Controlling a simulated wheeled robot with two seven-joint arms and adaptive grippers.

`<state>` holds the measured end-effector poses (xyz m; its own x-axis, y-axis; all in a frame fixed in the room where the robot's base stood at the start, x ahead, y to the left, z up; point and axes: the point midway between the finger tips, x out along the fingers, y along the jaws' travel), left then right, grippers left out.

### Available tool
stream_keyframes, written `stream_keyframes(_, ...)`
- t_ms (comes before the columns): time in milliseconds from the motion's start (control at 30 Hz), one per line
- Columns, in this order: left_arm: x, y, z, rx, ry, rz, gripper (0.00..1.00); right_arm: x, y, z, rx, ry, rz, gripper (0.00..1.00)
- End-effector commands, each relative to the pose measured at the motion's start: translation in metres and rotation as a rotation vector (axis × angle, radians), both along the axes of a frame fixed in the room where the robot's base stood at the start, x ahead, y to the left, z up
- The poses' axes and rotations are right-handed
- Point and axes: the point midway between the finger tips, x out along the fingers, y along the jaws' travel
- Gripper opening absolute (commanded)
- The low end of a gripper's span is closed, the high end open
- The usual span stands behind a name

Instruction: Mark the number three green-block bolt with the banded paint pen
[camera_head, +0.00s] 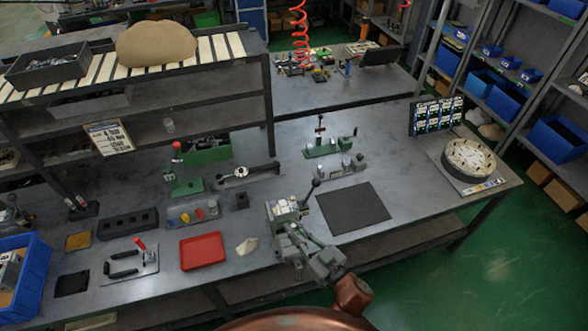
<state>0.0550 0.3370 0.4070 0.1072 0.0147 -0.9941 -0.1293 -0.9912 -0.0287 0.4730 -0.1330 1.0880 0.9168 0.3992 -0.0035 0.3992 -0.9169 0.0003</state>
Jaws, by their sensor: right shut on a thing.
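My right gripper (284,208) is over the front middle of the bench. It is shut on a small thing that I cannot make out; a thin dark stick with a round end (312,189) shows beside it. A green block (186,187) with a red-knobbed lever stands to its left. Another green block (328,148) with an upright post stands behind it. Bolt numbers are too small to read. Two red-topped slim items (81,202), perhaps pens, stand in a dark holder at the left. My left gripper is out of view.
A red tray (202,251) and a dark block with holes (128,223) lie left of the gripper. A dark mat (352,207) lies to its right. A round drum (468,157) stands at the right end. A shelf unit (160,92) rises behind the bench's left side.

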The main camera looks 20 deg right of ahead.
Motion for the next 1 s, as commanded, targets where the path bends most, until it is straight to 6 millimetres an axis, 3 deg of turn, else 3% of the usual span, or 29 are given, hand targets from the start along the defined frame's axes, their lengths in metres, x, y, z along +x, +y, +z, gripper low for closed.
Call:
stream_keyframes(33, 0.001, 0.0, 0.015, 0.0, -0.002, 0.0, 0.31, 0.009, 0.008, 0.017, -0.015, -0.009, 0.067, 0.0)
stream_keyframes(167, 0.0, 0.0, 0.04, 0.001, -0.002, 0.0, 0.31, 0.036, 0.016, 0.04, -0.017, -0.007, 0.231, 0.0)
stream_keyframes(333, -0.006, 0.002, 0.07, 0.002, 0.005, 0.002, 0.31, 0.083, -0.008, 0.079, -0.014, -0.006, 0.365, 0.0)
stream_keyframes(500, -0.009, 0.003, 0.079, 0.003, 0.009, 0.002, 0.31, 0.109, -0.032, 0.103, -0.003, -0.002, 0.397, 0.0)
stream_keyframes(1000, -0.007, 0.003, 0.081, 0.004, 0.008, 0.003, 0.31, 0.117, -0.04, 0.11, 0.002, 0.0, 0.401, 0.0)
